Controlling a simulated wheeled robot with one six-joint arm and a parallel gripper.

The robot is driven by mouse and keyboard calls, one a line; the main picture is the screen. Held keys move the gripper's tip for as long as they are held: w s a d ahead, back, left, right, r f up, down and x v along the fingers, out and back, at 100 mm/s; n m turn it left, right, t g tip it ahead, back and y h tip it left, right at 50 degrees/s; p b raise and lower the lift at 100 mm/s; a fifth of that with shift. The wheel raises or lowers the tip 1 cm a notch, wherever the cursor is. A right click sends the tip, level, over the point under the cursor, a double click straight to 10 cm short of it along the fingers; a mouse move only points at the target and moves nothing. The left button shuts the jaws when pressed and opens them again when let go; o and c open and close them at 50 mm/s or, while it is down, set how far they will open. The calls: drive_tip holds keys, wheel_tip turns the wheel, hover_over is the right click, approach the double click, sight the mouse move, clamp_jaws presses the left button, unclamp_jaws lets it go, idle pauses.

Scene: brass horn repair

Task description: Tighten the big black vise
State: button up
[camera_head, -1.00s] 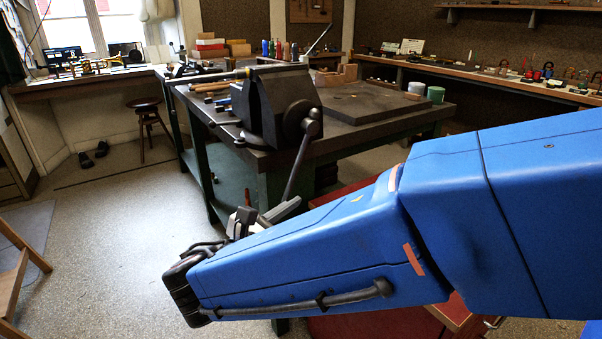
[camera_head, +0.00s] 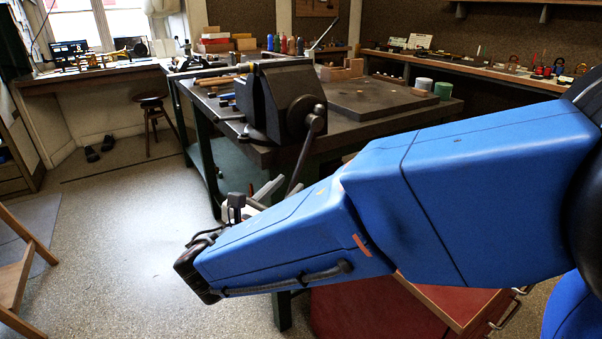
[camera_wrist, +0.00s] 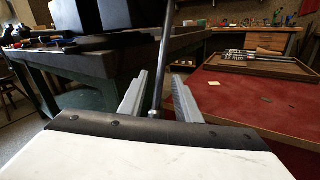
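The big black vise (camera_head: 275,98) is mounted on the near corner of the dark workbench. Its handle bar (camera_head: 302,155) hangs down, slightly tilted, from the screw head on the vise's front. My gripper (camera_head: 270,190) is at the lower end of the bar, partly hidden behind my blue arm. In the wrist view, my gripper's grey fingers (camera_wrist: 160,80) are apart, one on each side of the bar (camera_wrist: 163,50). The bar's knobbed lower end shows between them. I see gaps beside the bar, so it is not clamped. The vise body (camera_wrist: 105,18) is cut off at the top.
The workbench (camera_head: 400,118) carries tools, a flat dark plate and small tins. A red-topped cabinet (camera_head: 365,305) stands below my arm; a tray (camera_wrist: 265,65) sits on a red surface. A wooden chair (camera_head: 20,265) is at left. The floor at left is open.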

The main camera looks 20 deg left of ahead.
drive_tip(key=w+d, duration=0.1)
drive_tip(key=w, duration=0.7)
drive_tip(key=shift+d, duration=0.15)
clamp_jaws()
